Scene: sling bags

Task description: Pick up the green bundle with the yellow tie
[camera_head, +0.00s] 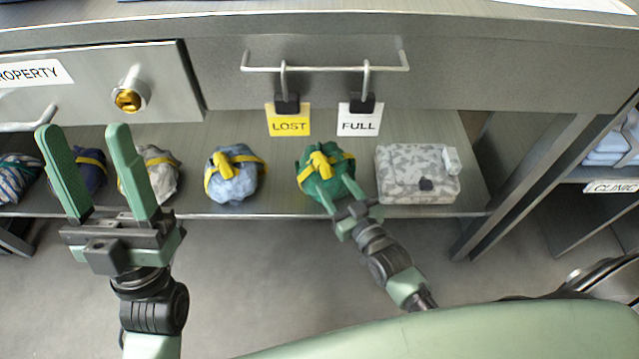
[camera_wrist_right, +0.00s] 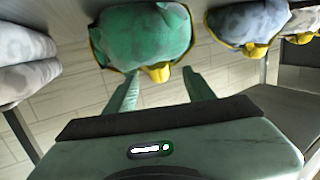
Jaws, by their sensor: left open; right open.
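The green bundle with the yellow tie (camera_head: 324,172) sits on the grey shelf under the counter, between a light blue bundle and a grey camouflage pack. In the right wrist view the green bundle (camera_wrist_right: 140,38) is just ahead, with its yellow knot (camera_wrist_right: 156,72) facing the jaws. My right gripper (camera_head: 342,200) is at the bundle's front; its fingers are apart, one to each side of the knot in the wrist view (camera_wrist_right: 163,82), with nothing held. Whether a fingertip touches the cloth cannot be told. My left gripper (camera_head: 78,135) is open and empty, raised at the left.
A light blue bundle (camera_head: 235,182) is left of the green one, the camouflage pack (camera_head: 410,175) close on its right. A grey-white bundle (camera_head: 162,180) is further left. LOST (camera_head: 289,122) and FULL (camera_head: 358,122) tags hang above from a rail (camera_head: 325,69). Floor in front is clear.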

